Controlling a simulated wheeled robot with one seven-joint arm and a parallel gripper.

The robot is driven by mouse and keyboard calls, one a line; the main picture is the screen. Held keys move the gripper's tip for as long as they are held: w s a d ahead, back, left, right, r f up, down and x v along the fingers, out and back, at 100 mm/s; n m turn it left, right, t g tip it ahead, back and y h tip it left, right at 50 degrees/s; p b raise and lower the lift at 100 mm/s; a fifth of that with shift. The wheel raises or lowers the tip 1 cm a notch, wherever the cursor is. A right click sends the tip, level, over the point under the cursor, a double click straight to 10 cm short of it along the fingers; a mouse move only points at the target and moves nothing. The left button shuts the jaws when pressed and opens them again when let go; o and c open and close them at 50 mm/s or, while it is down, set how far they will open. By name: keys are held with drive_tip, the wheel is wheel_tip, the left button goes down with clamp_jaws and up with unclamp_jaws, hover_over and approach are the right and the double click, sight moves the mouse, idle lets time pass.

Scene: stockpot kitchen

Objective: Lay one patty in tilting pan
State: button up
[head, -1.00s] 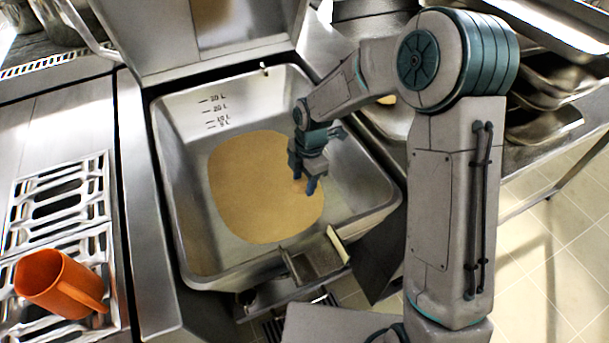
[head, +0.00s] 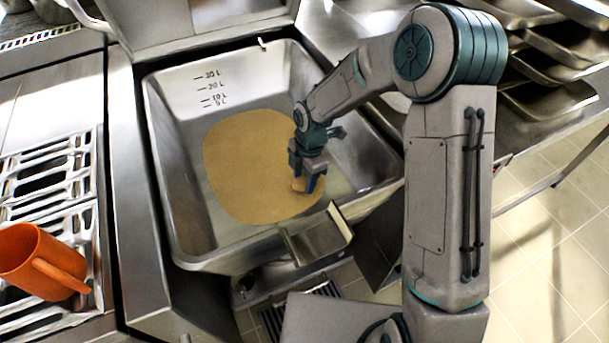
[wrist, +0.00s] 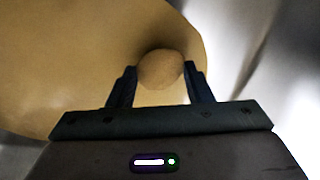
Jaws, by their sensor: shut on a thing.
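The tilting pan (head: 182,225) is a large steel basin with litre marks on its back wall. A flat tan layer (head: 240,165) covers much of its floor. My gripper (head: 306,186) is inside the pan's outline, over the right front part of the tan layer. It is shut on a round light-brown patty (head: 299,185). In the wrist view the patty (wrist: 160,70) sits between the two fingertips, with the tan layer (wrist: 75,60) behind it. A dark shadow lies beside the patty there. I cannot tell whether the patty touches the pan floor.
The pan's pouring lip (head: 318,237) juts out at the front. Steel trays (head: 550,100) sit on the counter at the back right. The raised lid stands behind the pan.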

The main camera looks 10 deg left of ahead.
drive_tip(key=o, duration=1)
drive_tip(key=shift+o, duration=0.2)
drive_tip(key=shift+r, duration=0.1)
wheel_tip(320, 180, up, 14)
drive_tip(key=w+d+p, duration=0.1)
drive_tip(key=shift+f, duration=0.25)
drive_tip(key=shift+w+d, duration=0.1)
